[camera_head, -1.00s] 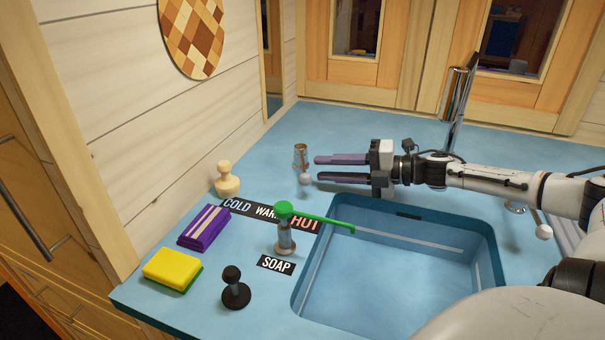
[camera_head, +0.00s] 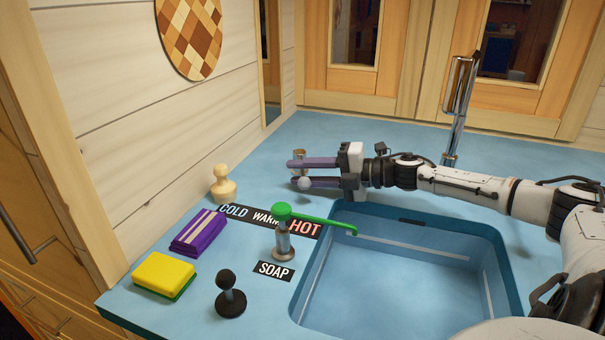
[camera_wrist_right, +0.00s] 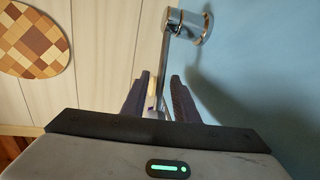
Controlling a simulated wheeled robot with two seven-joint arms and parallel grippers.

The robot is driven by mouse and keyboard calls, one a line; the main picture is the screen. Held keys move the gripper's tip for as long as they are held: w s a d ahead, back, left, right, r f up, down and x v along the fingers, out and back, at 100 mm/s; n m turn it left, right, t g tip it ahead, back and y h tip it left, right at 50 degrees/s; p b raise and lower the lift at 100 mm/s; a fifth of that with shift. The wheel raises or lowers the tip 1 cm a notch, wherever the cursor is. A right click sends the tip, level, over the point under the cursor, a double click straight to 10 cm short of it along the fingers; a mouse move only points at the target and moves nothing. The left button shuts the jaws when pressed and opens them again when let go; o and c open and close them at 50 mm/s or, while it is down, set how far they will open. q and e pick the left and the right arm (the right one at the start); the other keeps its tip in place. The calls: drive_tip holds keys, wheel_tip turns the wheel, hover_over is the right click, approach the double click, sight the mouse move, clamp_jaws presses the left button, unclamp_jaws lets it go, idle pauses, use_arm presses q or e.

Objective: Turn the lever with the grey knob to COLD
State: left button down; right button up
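The lever has a round grey knob (camera_head: 304,184) and a chrome post (camera_head: 299,157) at the back of the counter. COLD (camera_head: 233,210) is at the strip's left end. My right gripper (camera_head: 290,172) is at the lever, its fingers pointing left and spread apart. In the right wrist view, the lever's rod (camera_wrist_right: 164,62) runs down from the post between the open fingers (camera_wrist_right: 157,92); its knob end is mostly hidden. My left gripper is not in view.
A green-topped soap pump (camera_head: 284,235) stands in front, its long spout reaching over the sink (camera_head: 420,282). A wooden peg (camera_head: 222,186), purple packet (camera_head: 199,233), yellow sponge (camera_head: 164,275) and black-knobbed stand (camera_head: 229,293) are on the left. A tall tap (camera_head: 458,105) rises behind my right arm.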

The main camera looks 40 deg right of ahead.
clamp_jaws()
idle(1.4)
